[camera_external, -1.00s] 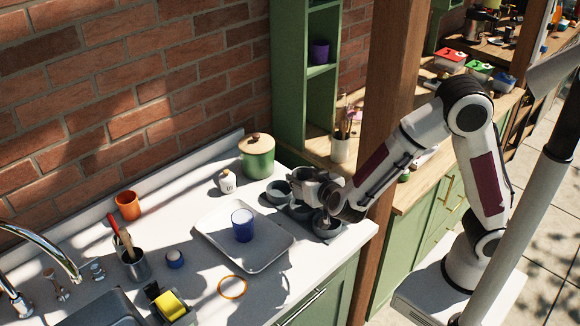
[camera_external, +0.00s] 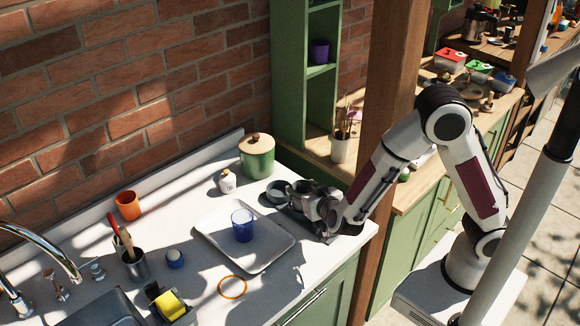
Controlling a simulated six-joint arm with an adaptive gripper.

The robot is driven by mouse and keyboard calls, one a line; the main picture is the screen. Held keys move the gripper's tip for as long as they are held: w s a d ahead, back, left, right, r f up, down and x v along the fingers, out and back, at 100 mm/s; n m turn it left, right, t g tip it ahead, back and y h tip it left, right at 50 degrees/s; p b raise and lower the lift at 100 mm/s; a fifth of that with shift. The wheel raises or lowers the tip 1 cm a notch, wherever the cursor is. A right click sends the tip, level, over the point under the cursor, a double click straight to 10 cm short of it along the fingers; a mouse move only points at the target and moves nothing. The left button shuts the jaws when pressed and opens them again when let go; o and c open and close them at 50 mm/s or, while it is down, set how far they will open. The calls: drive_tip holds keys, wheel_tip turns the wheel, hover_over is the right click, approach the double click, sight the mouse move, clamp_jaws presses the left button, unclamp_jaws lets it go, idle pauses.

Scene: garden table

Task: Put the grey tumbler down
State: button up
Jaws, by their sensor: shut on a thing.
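My gripper (camera_external: 312,201) is low over the dark grey tray (camera_external: 284,212) at the right end of the white counter, pointing left. It is shut on a grey tumbler (camera_external: 298,188), which shows only in part at the fingers. The hand hides the tumbler's lower part, so I cannot tell whether it touches the tray. A round grey compartment or bowl (camera_external: 276,190) lies just left of the tumbler, at the tray's far end. My wrist covers the tray's near end.
A pale tray (camera_external: 270,262) with a blue tumbler (camera_external: 243,225) stands close on the left. A white jar (camera_external: 227,181) and a green lidded canister (camera_external: 257,158) stand behind. A wooden post (camera_external: 385,110) rises close behind my forearm.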

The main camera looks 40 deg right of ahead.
drive_tip(key=shift+f, duration=1.05)
drive_tip(key=shift+f, duration=0.1)
drive_tip(key=o, duration=1.1)
drive_tip(key=shift+v, duration=6.05)
